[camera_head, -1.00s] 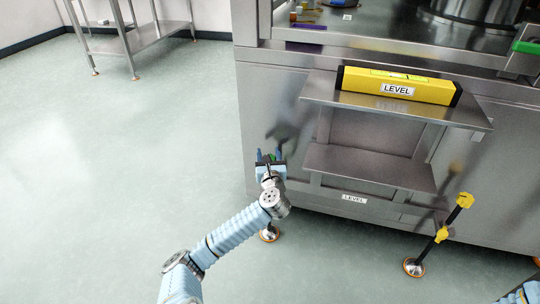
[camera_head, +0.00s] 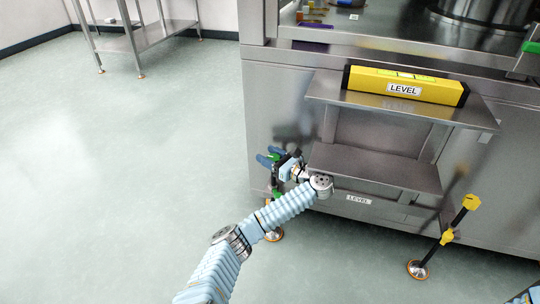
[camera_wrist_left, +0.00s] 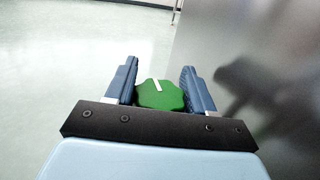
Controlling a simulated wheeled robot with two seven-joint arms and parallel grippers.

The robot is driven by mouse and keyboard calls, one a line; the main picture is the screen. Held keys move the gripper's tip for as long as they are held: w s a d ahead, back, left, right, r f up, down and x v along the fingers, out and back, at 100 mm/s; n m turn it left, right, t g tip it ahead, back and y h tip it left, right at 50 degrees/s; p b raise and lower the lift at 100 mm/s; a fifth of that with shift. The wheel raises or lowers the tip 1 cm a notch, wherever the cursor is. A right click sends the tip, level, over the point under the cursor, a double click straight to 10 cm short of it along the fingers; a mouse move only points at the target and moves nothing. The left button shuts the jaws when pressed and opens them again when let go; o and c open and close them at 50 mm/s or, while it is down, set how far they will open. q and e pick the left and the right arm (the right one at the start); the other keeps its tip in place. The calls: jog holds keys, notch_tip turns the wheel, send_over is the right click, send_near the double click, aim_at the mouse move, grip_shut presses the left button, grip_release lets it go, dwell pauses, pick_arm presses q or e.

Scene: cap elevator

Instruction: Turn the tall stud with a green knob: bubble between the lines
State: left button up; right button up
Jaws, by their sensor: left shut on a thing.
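The green knob (camera_wrist_left: 160,97), with a white mark on top, sits between the two blue fingers of my left gripper (camera_wrist_left: 158,88) in the left wrist view. In the head view my left gripper (camera_head: 270,158) is at the machine's left front corner, shut on the knob, which is mostly hidden there. Below it, the tall stud (camera_head: 275,212) runs down to an orange-ringed foot, with another green part partway up. The yellow level (camera_head: 425,90) lies on the upper shelf. Its light green vial (camera_head: 405,76) faces up; the bubble is too small to read.
A second stud (camera_head: 447,237) with yellow knobs stands at the front right. The steel upper shelf (camera_head: 330,92) and lower shelf (camera_head: 375,165) jut out right of my left gripper. The floor at the left is open, with a steel table (camera_head: 150,38) behind.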

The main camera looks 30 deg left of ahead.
pick_arm(q)
jog(key=shift+n+g, duration=0.4)
jog(key=shift+g, duration=0.3)
jog(key=shift+r, duration=0.1)
jog(key=o, duration=1)
jog(key=shift+c, duration=0.2)
jog(key=shift+t, duration=0.3)
